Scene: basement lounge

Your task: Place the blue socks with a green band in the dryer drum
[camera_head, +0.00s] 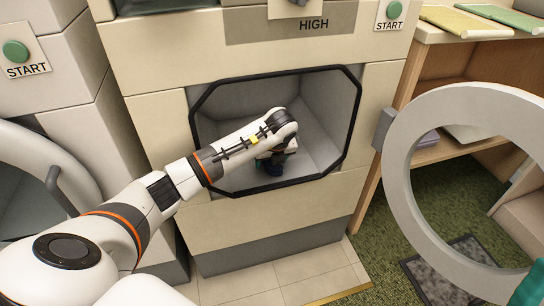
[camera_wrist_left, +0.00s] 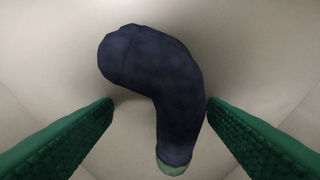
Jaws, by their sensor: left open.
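The dark blue sock (camera_wrist_left: 165,85) with a green band (camera_wrist_left: 171,168) at its lower end fills the middle of the left wrist view, curved and lying against the pale drum surface. My left gripper (camera_wrist_left: 160,101) is open, with one green finger on each side of the sock. The right finger is close to the sock's edge; I cannot tell whether it touches. In the head view, my left arm reaches into the open dryer drum (camera_head: 325,105). My gripper (camera_head: 274,153) is inside, with a dark blue bit of sock (camera_head: 270,168) low beside it, mostly hidden.
The round dryer door (camera_head: 405,175) stands swung open at the right. A wooden shelf (camera_head: 440,36) with folded cloths is behind it. Another machine (camera_head: 50,95) stands at the left. A black frame (camera_head: 352,130) borders the drum opening.

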